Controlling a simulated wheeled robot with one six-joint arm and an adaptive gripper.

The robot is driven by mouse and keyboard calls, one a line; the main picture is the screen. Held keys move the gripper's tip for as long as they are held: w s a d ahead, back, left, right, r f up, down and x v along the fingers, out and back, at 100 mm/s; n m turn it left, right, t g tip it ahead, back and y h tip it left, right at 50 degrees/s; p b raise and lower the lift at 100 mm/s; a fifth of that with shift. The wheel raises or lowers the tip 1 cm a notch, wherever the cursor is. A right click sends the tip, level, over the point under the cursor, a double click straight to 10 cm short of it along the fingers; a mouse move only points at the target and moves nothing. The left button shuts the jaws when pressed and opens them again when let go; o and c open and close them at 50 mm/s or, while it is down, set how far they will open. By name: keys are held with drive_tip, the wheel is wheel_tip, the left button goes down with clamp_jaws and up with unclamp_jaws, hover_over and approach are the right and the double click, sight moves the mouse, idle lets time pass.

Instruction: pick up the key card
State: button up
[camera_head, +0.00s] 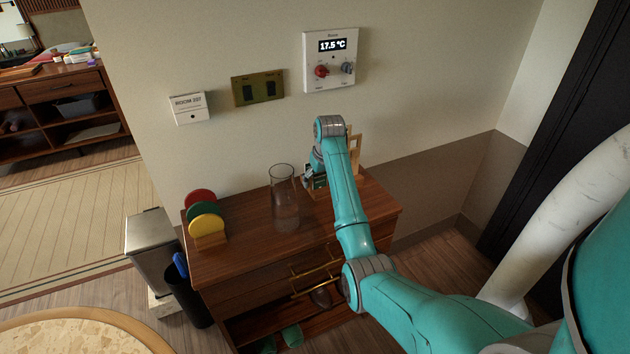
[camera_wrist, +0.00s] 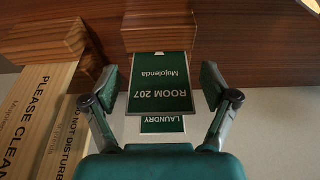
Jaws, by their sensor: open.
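The green key card (camera_wrist: 163,90) with a white border shows in the wrist view, its "ROOM 207 Mujolenda" print upside down. It meets a brown wooden block (camera_wrist: 160,38) at its top edge in that picture. My gripper (camera_wrist: 160,87) is open, with one finger to the left of the card and one to the right. Gaps show between both fingers and the card. A second card, marked "LAUNDRY" (camera_wrist: 162,125), shows just below the key card, partly covered by it. In the head view my arm mostly hides this spot on the cabinet top.
Wooden door signs (camera_wrist: 40,110) stand close by on the left in the wrist view. On the cabinet (camera_head: 240,258) are a glass carafe (camera_head: 285,205) and colored discs in a wooden stand (camera_head: 210,241). The wall with a thermostat (camera_head: 331,60) rises right behind.

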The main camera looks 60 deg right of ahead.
sight(319, 186)
drive_tip(key=c, duration=0.9)
drive_tip(key=shift+o, duration=0.2)
drive_tip(key=shift+r, duration=0.15)
wheel_tip(319, 186, up, 10)
